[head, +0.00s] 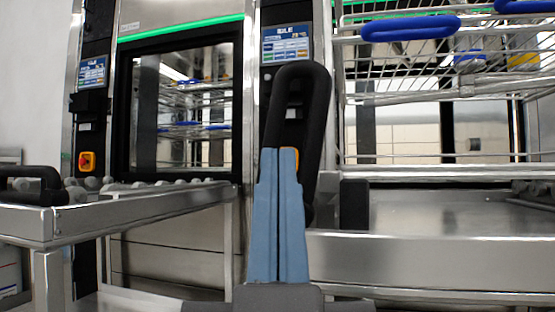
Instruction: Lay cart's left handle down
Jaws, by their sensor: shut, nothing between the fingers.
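A black loop handle (318,95) stands upright, slightly tilted, near the left end of the steel cart (440,262) on the right. My gripper (280,152) has two blue fingers pressed together, pointing up, with nothing between them. The fingertips overlap the lower part of the loop in the picture and hide some of it. I cannot tell whether they touch it. Another black handle (50,180) lies low at the end of the roller table on the left.
The roller table (140,208) stands left, before a washer with a glass door (180,110). A wire rack (400,90) with blue handles (410,28) is above the right cart. A black block (354,204) sits at the cart's left front. A gap lies between table and cart.

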